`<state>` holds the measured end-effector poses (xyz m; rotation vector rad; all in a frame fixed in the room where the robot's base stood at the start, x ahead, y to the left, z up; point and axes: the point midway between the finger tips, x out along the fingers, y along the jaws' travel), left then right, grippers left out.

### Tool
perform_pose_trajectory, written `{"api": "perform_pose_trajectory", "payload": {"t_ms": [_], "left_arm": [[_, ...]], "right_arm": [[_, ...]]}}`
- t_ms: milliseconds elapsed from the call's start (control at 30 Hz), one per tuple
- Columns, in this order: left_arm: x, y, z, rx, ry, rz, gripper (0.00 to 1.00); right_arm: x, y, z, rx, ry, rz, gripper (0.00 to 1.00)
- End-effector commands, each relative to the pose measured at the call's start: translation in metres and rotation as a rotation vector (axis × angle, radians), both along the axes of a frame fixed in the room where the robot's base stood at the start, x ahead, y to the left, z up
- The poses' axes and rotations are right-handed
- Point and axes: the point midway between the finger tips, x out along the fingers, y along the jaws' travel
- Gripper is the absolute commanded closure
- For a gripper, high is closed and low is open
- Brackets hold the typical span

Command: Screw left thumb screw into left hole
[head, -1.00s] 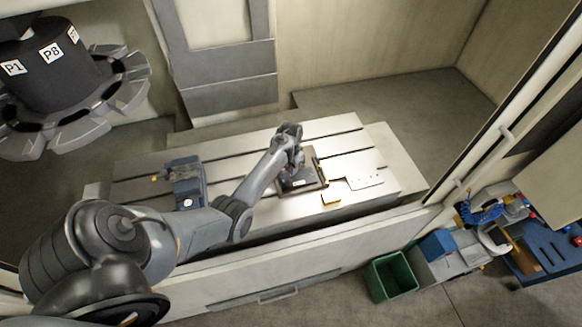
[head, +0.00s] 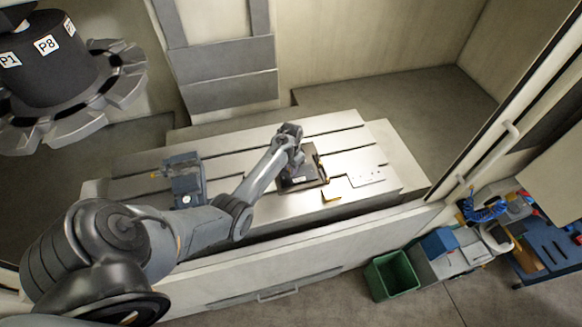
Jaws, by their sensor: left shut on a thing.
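My left arm reaches in from the left across the slotted machine table (head: 345,135). Its gripper (head: 296,166) is over the left part of a dark mould base (head: 311,171) lying on the table. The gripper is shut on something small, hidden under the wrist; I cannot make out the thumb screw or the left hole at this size. My right gripper is not in view.
A blue-grey vise (head: 186,182) stands on the table to the left. A small yellow piece (head: 330,196) lies in front of the mould base. A tool carousel (head: 70,85) hangs upper left. A green bin (head: 392,276) and a blue cart (head: 545,245) stand right.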

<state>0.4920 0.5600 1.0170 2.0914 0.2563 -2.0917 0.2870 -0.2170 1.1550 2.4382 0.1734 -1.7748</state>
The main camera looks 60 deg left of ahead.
Motion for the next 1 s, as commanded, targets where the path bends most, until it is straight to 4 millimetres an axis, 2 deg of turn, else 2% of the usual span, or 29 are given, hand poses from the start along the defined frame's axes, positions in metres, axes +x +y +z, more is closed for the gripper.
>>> {"api": "perform_pose_trajectory", "payload": {"t_ms": [1000], "left_arm": [[-0.0002,0.0001,-0.0012,0.000,0.000,0.000,1.00]], "right_arm": [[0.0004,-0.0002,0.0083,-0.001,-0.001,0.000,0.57]]}}
